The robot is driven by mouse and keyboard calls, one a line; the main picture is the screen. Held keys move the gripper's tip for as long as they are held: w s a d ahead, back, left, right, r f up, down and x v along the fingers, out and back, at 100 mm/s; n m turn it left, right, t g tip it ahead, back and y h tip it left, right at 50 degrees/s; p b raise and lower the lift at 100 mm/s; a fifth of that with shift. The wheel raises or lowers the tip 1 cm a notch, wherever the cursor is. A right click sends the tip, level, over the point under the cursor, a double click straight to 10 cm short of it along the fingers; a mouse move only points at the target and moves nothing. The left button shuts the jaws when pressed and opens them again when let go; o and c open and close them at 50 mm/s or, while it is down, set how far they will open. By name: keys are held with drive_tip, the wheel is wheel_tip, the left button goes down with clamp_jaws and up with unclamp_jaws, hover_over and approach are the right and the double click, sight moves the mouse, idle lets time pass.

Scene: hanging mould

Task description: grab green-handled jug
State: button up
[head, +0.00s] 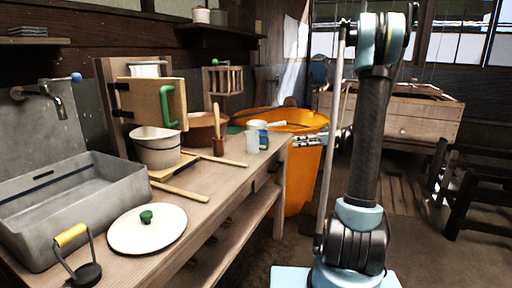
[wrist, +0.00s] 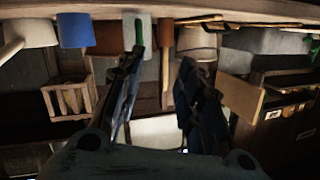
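The jug (head: 252,141) is a pale, whitish cylinder standing upright on the wooden counter, beside a blue can. In the wrist view, which shows the scene upside down, the jug (wrist: 129,33) appears grey, with its green handle (wrist: 139,32) facing me. My gripper (wrist: 160,58) is open and empty, its two dark fingers spread apart. The left finger's tip overlaps the lower part of the jug in that picture; I cannot tell whether they touch. In the head view my gripper is small at the counter's right end, near the blue can.
The blue can (wrist: 75,30) and a brown cup with a wooden stick (head: 218,147) stand close beside the jug. A white pot (head: 156,153), a lid with a green knob (head: 147,232) and a sink (head: 75,200) are further left. An orange tub (head: 303,180) stands beyond the counter's end.

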sight(267, 137)
drive_tip(key=w+d+f+n+y, duration=0.1)
drive_tip(key=w+d+n+y, duration=0.1)
drive_tip(key=w+d+n, duration=0.15)
drive_tip(key=shift+m, duration=0.45)
drive_tip(key=a, duration=0.6)
drive_tip(key=w+a, duration=0.1)
drive_tip(key=a, duration=1.1)
drive_tip(key=shift+w+f, duration=0.15)
drive_tip(key=shift+w, duration=0.2)
clamp_jaws()
